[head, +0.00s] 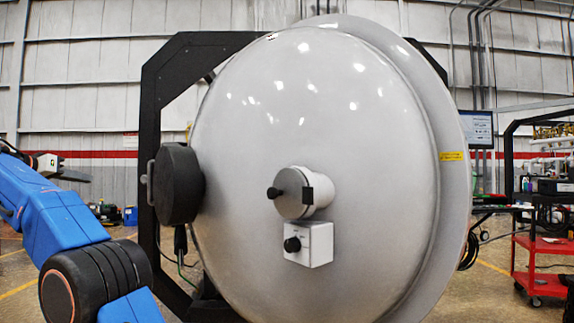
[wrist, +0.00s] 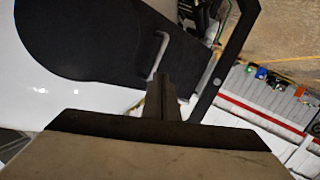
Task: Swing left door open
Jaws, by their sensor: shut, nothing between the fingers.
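The large white domed door (head: 350,130) fills the middle of the head view, and its pale surface also shows in the wrist view (wrist: 40,95). A black round part (head: 180,184) sits at its left edge, with a grey metal bar handle (head: 150,183) on its left side. In the wrist view the handle (wrist: 162,50) stands out from the black part (wrist: 75,35). My gripper (head: 88,179) is left of the handle, with a gap between them in the head view. In the wrist view its fingers (wrist: 161,80) are shut and empty, pointing toward the handle.
A black frame (head: 149,120) stands behind the door. A round port (head: 295,192) and a white box with a black knob (head: 309,245) protrude from the door front. A red cart (head: 540,265) and a monitor (head: 478,128) are at right.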

